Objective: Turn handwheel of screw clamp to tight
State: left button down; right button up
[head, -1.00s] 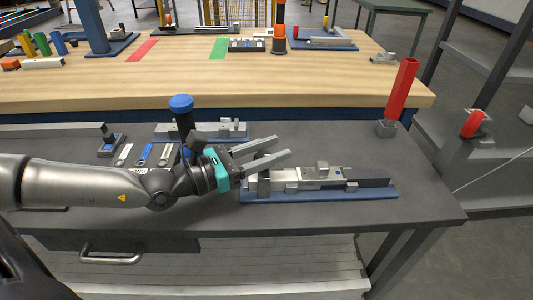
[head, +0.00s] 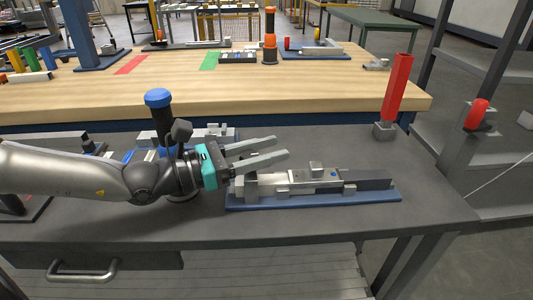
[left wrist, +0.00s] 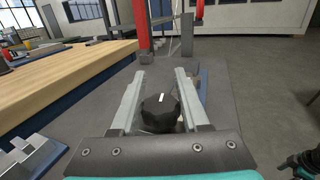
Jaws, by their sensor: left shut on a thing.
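The screw clamp (head: 308,183) is a grey metal body on a blue base plate (head: 300,202) near the front of the dark bench. Its handwheel (left wrist: 160,112), a black faceted knob with a white mark on top, shows in the left wrist view. In the head view I cannot make it out behind my gripper. My left gripper (head: 282,150), with grey fingers and a teal band, reaches from the left over the clamp's left end. In the left wrist view my left gripper (left wrist: 160,72) has its fingers on either side of the handwheel and is shut on it.
A red cylinder (head: 396,88) stands on a grey block at the bench's back right. A blue-capped dark post (head: 160,120) stands behind my left arm. A wooden table (head: 220,90) lies beyond. The bench right of the clamp is clear.

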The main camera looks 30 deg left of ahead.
pick_arm(q)
jog(key=shift+s+a+f, duration=0.1)
jog(key=shift+f, duration=0.4)
pick_arm(e)
jog(key=shift+r, duration=0.3)
pick_arm(q)
jog(key=c, duration=0.8)
grip_release()
jog(key=o, duration=0.4)
jog(key=shift+r, duration=0.15)
jog(key=shift+c, duration=0.2)
jog(key=shift+o, duration=0.2)
jog(key=shift+r, duration=0.1)
pick_arm(e)
jog(key=shift+a, duration=0.1)
pick_arm(q)
jog(key=shift+r, duration=0.1)
pick_arm(e)
jog(key=shift+r, duration=0.15)
